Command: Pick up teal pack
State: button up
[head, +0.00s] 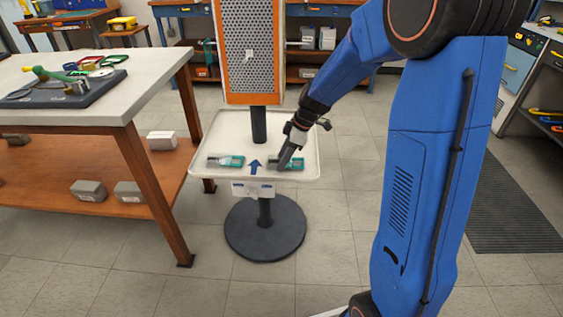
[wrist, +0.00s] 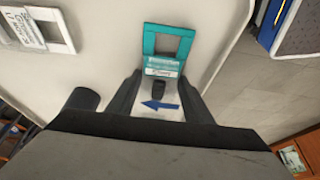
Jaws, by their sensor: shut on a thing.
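A teal pack (head: 294,164) with an open frame end and a white label lies at the front right of the white tray (head: 309,172). My gripper (head: 283,161) reaches down onto its left end. In the wrist view the same teal pack (wrist: 162,60) shows its label end between the fingertips (wrist: 160,88), with its open frame pointing away. The gripper is shut on this pack, which looks level and at or very near the tray surface; I cannot tell whether it touches.
A second teal pack (head: 226,161) lies left of the blue arrow (head: 255,166). A pale grey framed item (wrist: 38,30) shows upper left in the wrist view. An orange-framed perforated panel (head: 250,60) rises behind the tray.

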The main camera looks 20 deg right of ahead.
notch_tip(320, 180, up, 10)
dwell(0.6)
dwell(0.7)
